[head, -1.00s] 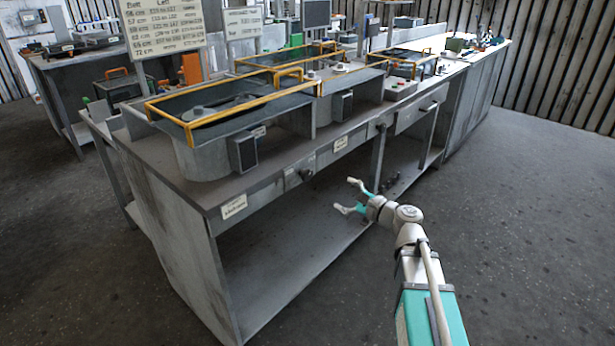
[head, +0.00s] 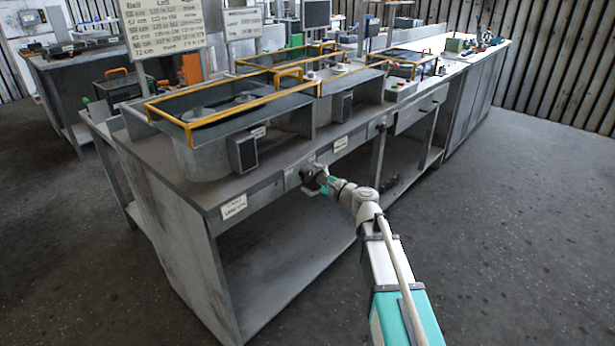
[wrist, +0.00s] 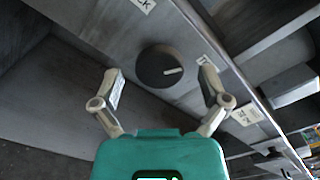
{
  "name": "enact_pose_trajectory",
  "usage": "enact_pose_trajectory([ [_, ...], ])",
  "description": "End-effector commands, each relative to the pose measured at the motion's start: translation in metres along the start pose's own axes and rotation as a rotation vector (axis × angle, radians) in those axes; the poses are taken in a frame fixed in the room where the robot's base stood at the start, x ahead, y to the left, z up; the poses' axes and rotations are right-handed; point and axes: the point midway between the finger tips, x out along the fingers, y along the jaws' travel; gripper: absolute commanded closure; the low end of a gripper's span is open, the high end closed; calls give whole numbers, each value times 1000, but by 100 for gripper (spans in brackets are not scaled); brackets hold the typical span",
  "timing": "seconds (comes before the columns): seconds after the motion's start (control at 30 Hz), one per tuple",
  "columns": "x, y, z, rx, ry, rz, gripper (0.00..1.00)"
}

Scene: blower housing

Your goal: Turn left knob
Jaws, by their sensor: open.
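The left knob is a round dark knob with a pale line mark. In the wrist view the knob (wrist: 163,66) sits on the grey front panel just beyond my fingertips, between the two fingers and apart from them. In the head view the knob (head: 309,174) is on the bench front near the near corner, partly hidden by my gripper. My gripper (head: 318,178) reaches it from the front right. In the wrist view my gripper (wrist: 163,88) is open and empty, one finger on each side of the knob.
The bench (head: 210,192) has an open shelf (head: 290,270) below the panel. A second knob (head: 382,127) is farther right on the panel. Yellow-framed bins (head: 225,105) stand on top. The floor (head: 510,230) to the right is clear.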

Motion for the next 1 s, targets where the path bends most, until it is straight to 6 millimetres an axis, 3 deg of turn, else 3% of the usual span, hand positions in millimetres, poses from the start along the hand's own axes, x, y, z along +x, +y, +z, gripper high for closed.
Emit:
enact_pose_trajectory([
  [0.2, 13, 0, 0, 0, -1, 1, 5],
  [0.53, 14, 0, 0, 0, 0, 0, 5],
  [0.9, 14, 0, 0, 0, 0, 0, 74],
  [1.0, 14, 0, 0, 0, 0, 0, 88],
])
